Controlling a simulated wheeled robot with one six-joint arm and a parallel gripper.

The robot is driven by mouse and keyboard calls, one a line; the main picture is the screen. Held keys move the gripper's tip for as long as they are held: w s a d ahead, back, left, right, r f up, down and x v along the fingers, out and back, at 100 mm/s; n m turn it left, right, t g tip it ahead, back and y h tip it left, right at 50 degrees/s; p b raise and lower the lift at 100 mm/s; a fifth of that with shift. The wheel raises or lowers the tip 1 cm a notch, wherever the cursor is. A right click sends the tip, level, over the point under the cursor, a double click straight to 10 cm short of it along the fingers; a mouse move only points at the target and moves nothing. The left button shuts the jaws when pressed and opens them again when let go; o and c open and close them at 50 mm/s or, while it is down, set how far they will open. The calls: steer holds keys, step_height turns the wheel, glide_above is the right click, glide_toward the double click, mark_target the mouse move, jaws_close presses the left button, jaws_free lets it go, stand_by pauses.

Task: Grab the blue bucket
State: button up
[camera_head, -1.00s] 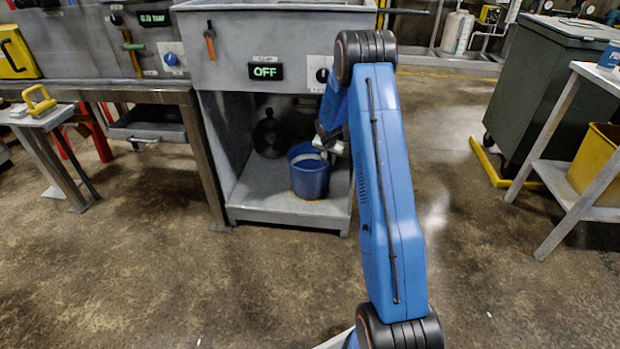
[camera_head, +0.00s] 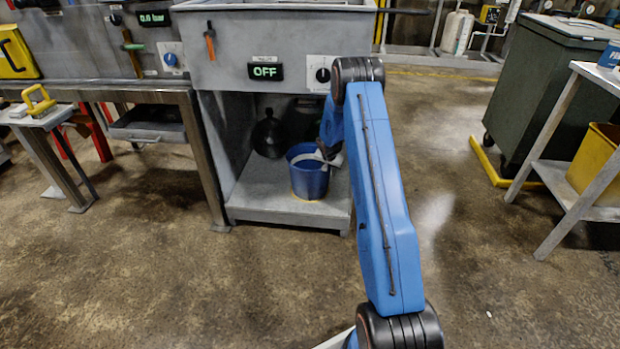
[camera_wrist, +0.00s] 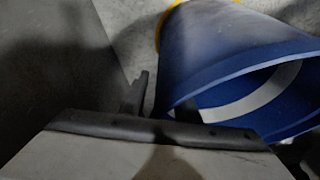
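The blue bucket (camera_head: 309,181) stands upright on the lower shelf under the grey machine, with a yellow ring at its base. In the wrist view the bucket (camera_wrist: 215,50) fills the upper right, its open mouth and a pale band inside facing the lower right. My gripper (camera_head: 325,153) is at the bucket's right rim, partly hidden by my arm. In the wrist view one finger of my gripper (camera_wrist: 215,122) stands left of the bucket, and a dark part shows at the lower right. The fingers look apart; I cannot tell whether they touch the bucket.
A dark round object (camera_head: 269,136) stands behind the bucket to the left. The shelf (camera_head: 255,208) is enclosed by a side panel on the left, with the machine body (camera_head: 240,45) above. A green bin (camera_head: 550,85) and a cart with a yellow bucket (camera_head: 592,160) stand right.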

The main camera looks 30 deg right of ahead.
steer(key=shift+c, duration=0.5)
jaws_close()
stand_by(1.0)
